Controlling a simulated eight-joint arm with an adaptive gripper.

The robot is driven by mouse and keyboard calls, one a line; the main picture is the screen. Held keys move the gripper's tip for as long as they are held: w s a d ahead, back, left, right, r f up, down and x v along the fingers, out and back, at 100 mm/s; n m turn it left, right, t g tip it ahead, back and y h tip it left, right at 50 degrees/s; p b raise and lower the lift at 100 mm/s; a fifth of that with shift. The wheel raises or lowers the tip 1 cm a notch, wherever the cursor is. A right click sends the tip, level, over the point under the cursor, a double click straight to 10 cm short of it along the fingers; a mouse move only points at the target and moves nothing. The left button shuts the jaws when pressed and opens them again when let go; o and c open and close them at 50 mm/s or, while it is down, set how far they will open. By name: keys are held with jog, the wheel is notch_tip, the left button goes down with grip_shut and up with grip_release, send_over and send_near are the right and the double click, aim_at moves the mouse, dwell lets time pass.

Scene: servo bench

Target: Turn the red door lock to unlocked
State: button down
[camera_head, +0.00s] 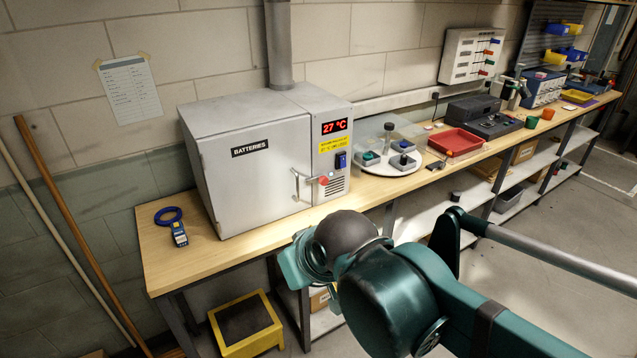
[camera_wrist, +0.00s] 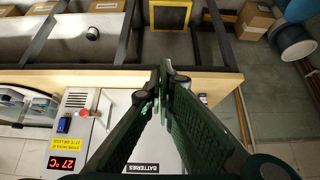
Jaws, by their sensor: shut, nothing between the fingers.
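The red door lock (camera_head: 323,180) is a small red knob on the front of a grey cabinet (camera_head: 250,180) labelled BATTERIES, just right of the metal door handle (camera_head: 298,186). The door looks shut. The lock's turned position is too small to read. In the wrist view, which is upside down, the red lock (camera_wrist: 84,113) lies left of my gripper (camera_wrist: 163,80). My gripper's two dark green fingers meet at their tips, empty and apart from the lock. In the head view my teal arm stands in front of the bench and the fingers are hidden.
Right of the cabinet a round white tray (camera_head: 385,192) holds small parts, and beyond it sits a red tray (camera_head: 455,141). A yellow-edged step (camera_head: 245,326) is on the floor. Space before the cabinet door is free except for my arm.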

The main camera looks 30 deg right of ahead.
jog(key=c, duration=2.6)
grip_release()
jog(key=shift+w+d+r, duration=0.1)
jog(key=shift+w+d, duration=0.05)
jog(key=o, duration=0.5)
jog(key=w+d+r+h, duration=0.1)
jog(key=w+d, duration=0.1)
jog(key=w+d+r+n+t+h, duration=0.1)
jog(key=w+d, duration=0.1)
jog(key=d, duration=0.1)
jog(key=w+d+r+t, duration=0.1)
jog(key=w+d+r, duration=0.1)
jog(key=d, duration=0.1)
jog(key=shift+w+d+n+h+p, duration=0.2)
jog(key=shift+w+n+h+p, duration=0.15)
jog(key=shift+w+n+h, duration=0.05)
jog(key=shift+c, duration=0.2)
jog(key=w+d+r+n+t+h+p, duration=0.3)
jog(key=w+d+r+n+t, duration=0.5)
jog(key=w+d+r+n, duration=0.9)
notch_tip(320, 180, down, 23)
jog(key=s+d+n+g+y+p, duration=0.1)
jog(key=n+y, duration=0.4)
jog(key=n, duration=1.2)
jog(key=d+g, duration=0.1)
jog(key=g, duration=0.1)
jog(key=shift+r+g+y+p, duration=0.2)
jog(key=shift+g+y+p, duration=0.1)
jog(key=shift+g+y, duration=0.1)
jog(key=shift+w, duration=0.1)
